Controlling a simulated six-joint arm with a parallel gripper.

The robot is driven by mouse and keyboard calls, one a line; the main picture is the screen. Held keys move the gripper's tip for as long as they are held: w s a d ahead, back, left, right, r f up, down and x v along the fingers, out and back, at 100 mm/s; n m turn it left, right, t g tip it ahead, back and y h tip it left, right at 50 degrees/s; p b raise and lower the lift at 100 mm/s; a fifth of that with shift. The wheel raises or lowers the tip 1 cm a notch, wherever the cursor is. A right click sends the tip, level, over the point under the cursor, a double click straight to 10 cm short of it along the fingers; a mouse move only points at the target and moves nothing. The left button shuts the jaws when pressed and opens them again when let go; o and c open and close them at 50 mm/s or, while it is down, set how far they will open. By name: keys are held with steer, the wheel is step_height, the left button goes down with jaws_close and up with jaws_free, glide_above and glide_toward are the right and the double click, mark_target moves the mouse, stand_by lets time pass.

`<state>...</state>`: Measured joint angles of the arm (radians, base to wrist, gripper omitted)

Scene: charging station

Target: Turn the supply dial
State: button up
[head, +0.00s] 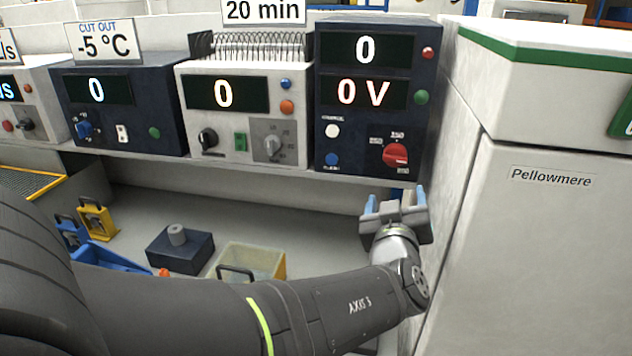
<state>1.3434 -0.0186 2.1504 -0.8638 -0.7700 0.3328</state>
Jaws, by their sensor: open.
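A red dial (395,154) sits at the lower right of the front of a dark blue supply unit (325,125). Marks are printed around the dial, too small to read surely. The unit's two displays read 0 and 0 V. My gripper (395,197) is open and empty, its two light blue fingertips pointing up toward the unit. It appears just below the dial in the picture, apart from it. The distance in depth between them is hard to tell.
A white unit (240,149) with knobs and a green switch stands left of the supply, then another dark blue unit (165,110). A white cabinet (555,230) labelled Pellowmere stands close at right. Below the shelf are a dark block (180,258) and bins.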

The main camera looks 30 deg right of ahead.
steer(key=shift+s+a, duration=0.35)
steer(key=shift+a, duration=0.05)
steer(key=m, duration=0.5)
glide_toward(395, 160)
steer(key=x, duration=1)
steer(key=shift+w+d, duration=0.15)
steer(key=c, duration=1)
